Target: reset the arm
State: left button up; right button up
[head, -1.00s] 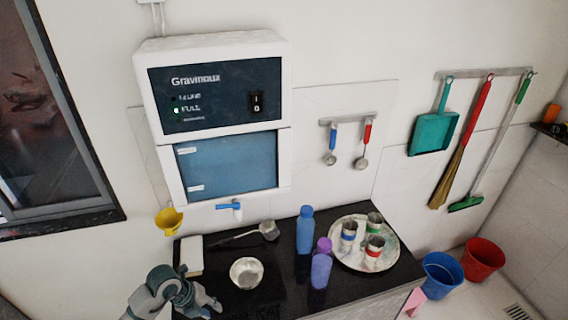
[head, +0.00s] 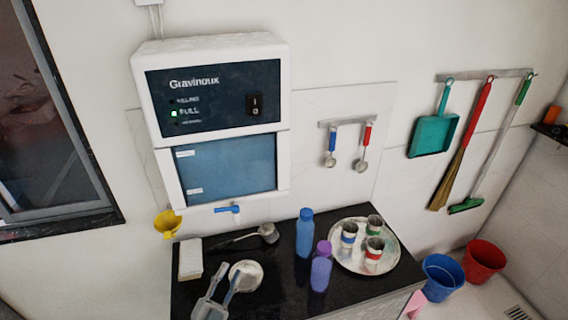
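My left gripper (head: 226,279) shows at the bottom of the head view, low at the left part of the black counter. Its two pale grey fingers point up the picture with a gap between them, and I see nothing held in it. The fingertips overlap the left side of a small metal bowl (head: 250,273) in the picture; I cannot tell whether they touch it. The rest of the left arm is mostly out of the frame. My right gripper is not in view.
The black counter (head: 290,293) holds a white block (head: 190,259), a ladle (head: 268,233), a blue bottle (head: 304,236), a purple bottle (head: 321,270) and a steel tray (head: 340,225) with three cups. A water purifier (head: 213,90) with a blue tap (head: 228,209) hangs above.

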pick_arm(q)
jog(key=s+a+f+n+g+y, duration=0.2)
jog(key=a+f+n+g+y, duration=0.1)
jog(key=a+f+n+y, duration=0.4)
jog(key=s+a+f+n+g+y, duration=0.25)
jog(key=f+n+y, duration=0.2)
jog(key=f, duration=0.55)
jog(key=s+d+f+g+h, duration=0.2)
jog(key=s+f+g, duration=1.05)
jog(key=s, duration=0.65)
notch_tip(320, 180, down, 26)
jog(key=s, duration=0.2)
jog(key=s+a+f+g, duration=0.1)
jog(key=s+a+f, duration=0.1)
jog(key=s+f, duration=1.3)
jog(key=shift+a+f, duration=0.15)
jog(key=shift+f, duration=0.55)
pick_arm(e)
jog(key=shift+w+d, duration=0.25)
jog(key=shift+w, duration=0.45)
